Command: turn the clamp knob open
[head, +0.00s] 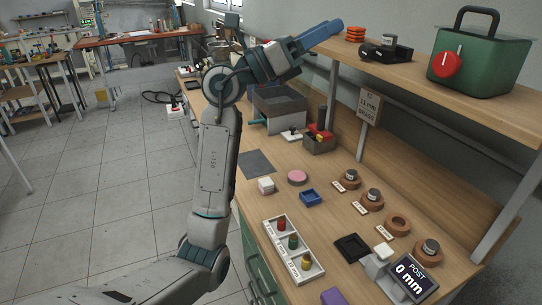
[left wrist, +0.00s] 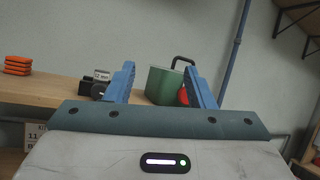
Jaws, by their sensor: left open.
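A round red knob (head: 447,64) with a white mark line sits on the front of a green case (head: 490,62) with a black handle, on the upper shelf at the right. In the left wrist view the knob (left wrist: 184,96) is partly hidden by the right-hand finger, and the case (left wrist: 165,86) shows between the fingers. My left gripper (head: 326,33) has blue fingers and is raised near the shelf's far left end, well apart from the knob. In the left wrist view the gripper (left wrist: 160,70) is open, with nothing between its fingers. My right gripper is not visible.
The bench underneath holds a white tray (head: 270,234), several brown rings and a "POST 0 mm" display (head: 412,279).

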